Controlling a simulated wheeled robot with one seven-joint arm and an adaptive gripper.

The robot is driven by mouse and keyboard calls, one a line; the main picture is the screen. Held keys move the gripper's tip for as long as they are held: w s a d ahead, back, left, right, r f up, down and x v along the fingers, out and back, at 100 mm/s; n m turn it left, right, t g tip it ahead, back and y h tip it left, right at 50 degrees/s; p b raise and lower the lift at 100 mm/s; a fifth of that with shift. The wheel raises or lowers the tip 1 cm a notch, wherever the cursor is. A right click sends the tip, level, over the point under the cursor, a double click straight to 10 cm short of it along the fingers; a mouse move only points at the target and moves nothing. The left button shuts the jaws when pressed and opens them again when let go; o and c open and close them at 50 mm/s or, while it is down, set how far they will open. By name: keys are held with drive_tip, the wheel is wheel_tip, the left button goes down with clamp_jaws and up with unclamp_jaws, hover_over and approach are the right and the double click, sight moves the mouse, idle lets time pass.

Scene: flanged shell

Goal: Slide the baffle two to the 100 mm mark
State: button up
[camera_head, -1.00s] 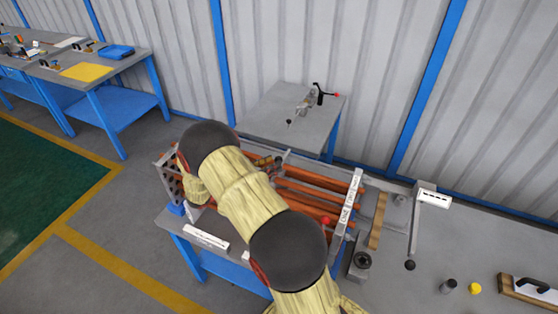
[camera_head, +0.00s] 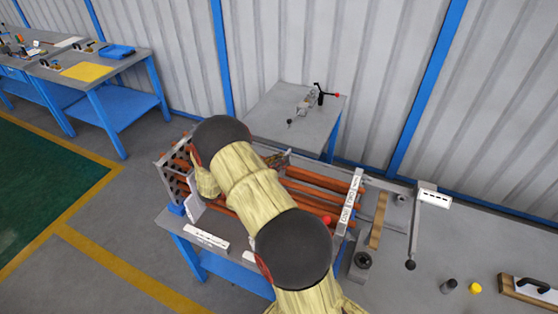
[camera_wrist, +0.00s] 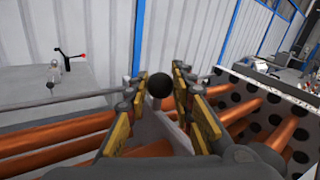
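The shell's bundle of orange tubes (camera_head: 318,181) lies on the bench, largely hidden behind my arm in the head view. In the wrist view, my gripper (camera_wrist: 160,108) has its yellow-padded fingers apart. A black ball knob (camera_wrist: 160,86) shows in the gap between them, with a grey part below it. I cannot tell whether the fingers touch either. I cannot tell which part is baffle two. A plate with dark holes (camera_wrist: 250,100) stands to the right, with tubes running to it. No 100 mm mark is readable.
A perforated end plate (camera_head: 172,182) stands at the bundle's left end and a labelled white plate (camera_head: 351,200) at its right. A white strip (camera_head: 206,237) lies along the front. A small table (camera_head: 270,115) stands behind. Loose parts lie on the right bench.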

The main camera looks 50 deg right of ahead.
clamp_jaws()
idle(0.3)
drive_tip(key=s, duration=0.2)
drive_tip(key=s+d+p, duration=0.1)
drive_tip(key=s, duration=0.2)
drive_tip(key=shift+d+p, duration=0.2)
drive_tip(key=shift+p, duration=0.1)
drive_tip(key=o, duration=0.5)
unclamp_jaws()
drive_tip(key=shift+w, duration=0.1)
drive_tip(key=shift+a, duration=0.1)
drive_tip(key=v, duration=1.2)
drive_tip(key=shift+o, duration=0.2)
